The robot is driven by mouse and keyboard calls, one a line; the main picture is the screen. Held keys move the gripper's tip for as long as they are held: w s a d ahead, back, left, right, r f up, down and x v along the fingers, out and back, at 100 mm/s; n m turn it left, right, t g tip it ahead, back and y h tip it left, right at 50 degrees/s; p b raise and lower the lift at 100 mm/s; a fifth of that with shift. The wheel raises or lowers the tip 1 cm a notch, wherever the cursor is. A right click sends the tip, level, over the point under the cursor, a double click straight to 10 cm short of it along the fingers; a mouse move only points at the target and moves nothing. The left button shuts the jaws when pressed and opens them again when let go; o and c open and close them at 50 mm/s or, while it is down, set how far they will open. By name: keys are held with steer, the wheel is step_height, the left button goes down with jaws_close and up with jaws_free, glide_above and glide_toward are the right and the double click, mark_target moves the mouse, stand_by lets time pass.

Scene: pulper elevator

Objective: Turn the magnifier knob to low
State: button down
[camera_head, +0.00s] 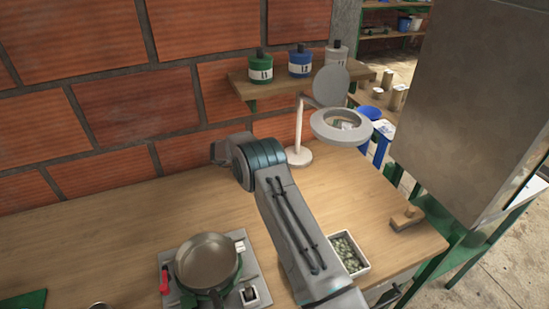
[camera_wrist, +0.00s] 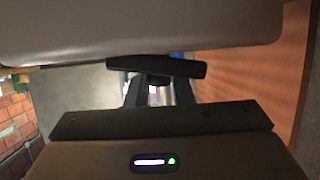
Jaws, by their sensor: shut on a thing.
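The magnifier (camera_head: 341,126) stands on the wooden bench near the brick wall, with a grey ring head, a raised round lid (camera_head: 331,85), a white post (camera_head: 299,125) and a round base (camera_head: 299,156). Its knob cannot be made out in the head view.
A pan (camera_head: 206,260) on a small stove stands at the front left. A white tray (camera_head: 348,254) of greenish pieces lies right of my arm. A wooden block (camera_head: 407,217) lies near the right edge. A shelf with several jars hangs behind. A grey cabinet (camera_head: 470,105) stands right.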

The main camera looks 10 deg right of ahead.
steer(key=shift+m+g+b, duration=0.4)
steer(key=shift+m+g, duration=0.2)
steer(key=c, duration=1.3)
jaws_free()
steer(key=v, duration=0.4)
steer(key=b+v, duration=0.1)
steer(key=v, duration=0.4)
steer(key=b+v, duration=0.1)
steer(key=v, duration=0.3)
steer(key=shift+a+f, duration=0.1)
steer(key=shift+a, duration=0.4)
